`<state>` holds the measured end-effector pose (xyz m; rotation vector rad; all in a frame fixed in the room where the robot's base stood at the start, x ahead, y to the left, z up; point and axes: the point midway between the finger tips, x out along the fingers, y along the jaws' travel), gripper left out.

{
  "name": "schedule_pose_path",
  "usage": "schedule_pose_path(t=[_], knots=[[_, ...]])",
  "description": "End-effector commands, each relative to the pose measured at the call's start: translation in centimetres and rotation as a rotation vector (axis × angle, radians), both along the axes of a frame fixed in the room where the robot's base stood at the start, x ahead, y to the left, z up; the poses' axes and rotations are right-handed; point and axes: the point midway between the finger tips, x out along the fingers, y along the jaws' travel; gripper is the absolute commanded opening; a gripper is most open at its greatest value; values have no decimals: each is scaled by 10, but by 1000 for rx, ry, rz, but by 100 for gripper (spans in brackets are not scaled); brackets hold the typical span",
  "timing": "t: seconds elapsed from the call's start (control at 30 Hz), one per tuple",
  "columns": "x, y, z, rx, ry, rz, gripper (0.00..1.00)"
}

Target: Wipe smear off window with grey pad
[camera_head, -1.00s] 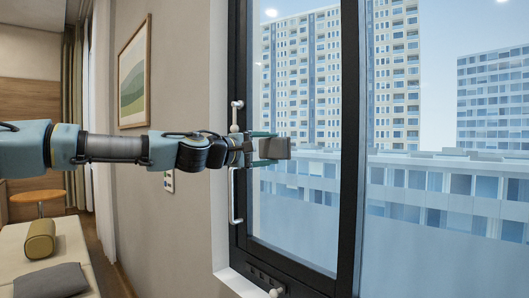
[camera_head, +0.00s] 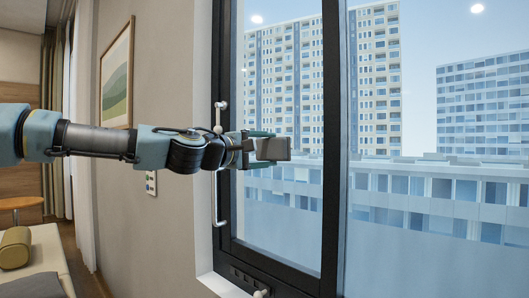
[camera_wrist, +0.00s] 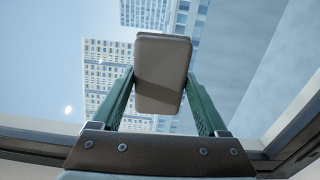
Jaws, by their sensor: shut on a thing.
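The grey pad (camera_head: 273,149) is a small rounded block between the fingers of my gripper (camera_head: 262,148), which is shut on it. In the wrist view the grey pad (camera_wrist: 161,75) stands between the two green fingers of my gripper (camera_wrist: 160,92). The window (camera_head: 290,210) has a tall glass pane in a black frame. The pad is in front of the left pane; I cannot tell whether it touches the glass. I cannot make out a smear on the glass; the pad and gripper hide part of the pane.
A white handle (camera_head: 219,190) stands on the window frame's left side, close behind my wrist. The black frame post (camera_head: 335,130) rises right of the pad. A framed picture (camera_head: 117,75) hangs on the wall. A bed with a yellow bolster (camera_head: 15,247) is at lower left.

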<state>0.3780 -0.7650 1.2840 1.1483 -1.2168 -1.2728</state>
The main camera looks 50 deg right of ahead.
Motion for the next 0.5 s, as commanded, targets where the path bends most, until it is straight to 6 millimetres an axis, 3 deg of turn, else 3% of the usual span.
schedule_pose_path(t=[0.5], knots=[[-32, 1, -1, -1, -2, 0, 32]])
